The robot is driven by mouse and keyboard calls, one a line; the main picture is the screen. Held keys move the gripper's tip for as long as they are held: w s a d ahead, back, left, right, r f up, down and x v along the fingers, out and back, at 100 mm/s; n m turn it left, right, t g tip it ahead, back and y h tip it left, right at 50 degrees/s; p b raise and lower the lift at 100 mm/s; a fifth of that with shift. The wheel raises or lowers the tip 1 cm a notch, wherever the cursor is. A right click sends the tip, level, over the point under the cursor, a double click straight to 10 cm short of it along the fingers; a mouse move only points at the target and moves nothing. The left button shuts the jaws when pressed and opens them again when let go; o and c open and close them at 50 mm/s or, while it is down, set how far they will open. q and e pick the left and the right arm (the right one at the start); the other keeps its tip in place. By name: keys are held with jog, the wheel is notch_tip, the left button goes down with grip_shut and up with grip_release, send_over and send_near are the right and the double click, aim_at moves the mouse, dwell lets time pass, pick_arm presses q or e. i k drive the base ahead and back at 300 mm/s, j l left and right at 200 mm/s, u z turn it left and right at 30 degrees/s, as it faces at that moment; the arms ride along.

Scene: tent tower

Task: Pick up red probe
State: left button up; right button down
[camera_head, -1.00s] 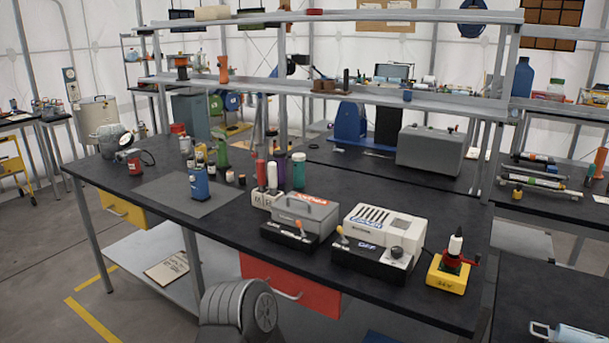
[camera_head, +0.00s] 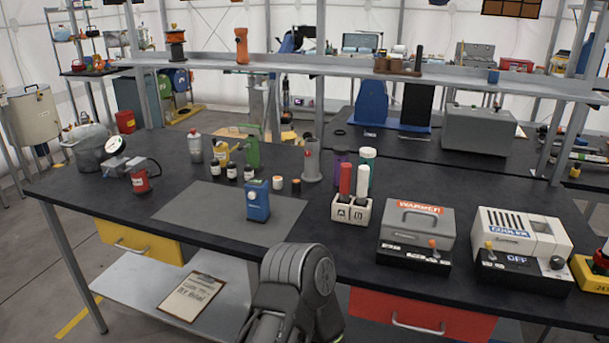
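The red probe (camera_head: 346,179) is an upright red cylinder standing in a white two-slot holder (camera_head: 352,209) on the black bench. A white probe (camera_head: 362,181) stands beside it in the same holder. The lower ends of both are hidden inside the holder. A dark rounded link of my own arm shows at the bottom centre, in front of the bench edge and below and left of the holder. Neither of my grippers shows in the head view, and nothing touches the red probe.
The bench front there is clear.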

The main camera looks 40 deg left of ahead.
aim_at(345, 173)
jog(key=k+j, duration=0.1)
jog(key=j, duration=0.45)
jog(key=k+j, duration=0.1)
jog(key=j, duration=0.45)
jog(key=k+j, duration=0.1)
jog(key=j, duration=0.45)
